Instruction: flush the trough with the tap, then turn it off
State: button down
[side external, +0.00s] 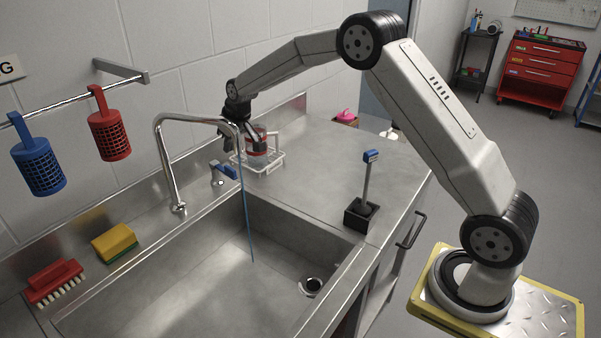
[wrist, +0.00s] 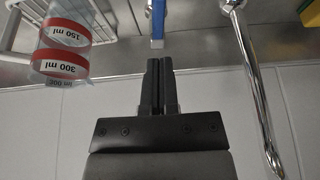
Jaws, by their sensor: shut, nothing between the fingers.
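The chrome tap (side external: 170,165) stands at the back edge of the steel trough (side external: 190,290), its spout arching over the basin. A thin blue stream (side external: 247,215) runs from the spout down to the trough floor. The tap's blue lever (side external: 223,171) is on the ledge right of the spout's base; it also shows in the wrist view (wrist: 158,20). My gripper (side external: 226,143) is above the lever, partly hidden behind the spout. In the wrist view, my gripper (wrist: 158,62) is shut and empty, its tips close to the lever's end; I cannot tell whether they touch.
A clear beaker with red bands (wrist: 66,45) stands in a white wire rack (side external: 262,165) beside my gripper. A drain (side external: 311,286) is in the trough floor. A yellow sponge (side external: 114,241) and red brush (side external: 54,281) lie on the left ledge. The right counter is mostly free.

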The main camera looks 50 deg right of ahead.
aim_at(235, 174)
jog(key=c, duration=0.6)
grip_release()
jog(key=shift+s+f, duration=0.1)
jog(key=shift+f, duration=0.05)
jog(key=shift+c, duration=0.2)
jog(key=shift+s+a+f+m+t+h, duration=0.25)
jog(key=shift+s+f+t+h, duration=0.2)
jog(key=shift+s+f+t, duration=1.3)
jog(key=shift+s+a+f+m+t+h, duration=0.35)
jog(key=shift+f+t, duration=0.6)
jog(key=shift+t, duration=1.7)
jog(key=shift+s+a+f+m+t+h, duration=0.15)
jog(key=shift+s+f+t+h, duration=0.35)
jog(key=shift+s+f+t, duration=1.25)
jog(key=shift+w+r+t, duration=0.4)
jog(key=shift+w+t, duration=0.05)
jog(key=shift+w, duration=0.2)
jog(key=shift+w+d, duration=0.2)
jog(key=shift+w, duration=1.05)
jog(key=shift+w+d, duration=0.25)
jog(key=shift+w, duration=0.95)
jog(key=shift+w+d, duration=0.2)
jog(key=shift+w, duration=1.05)
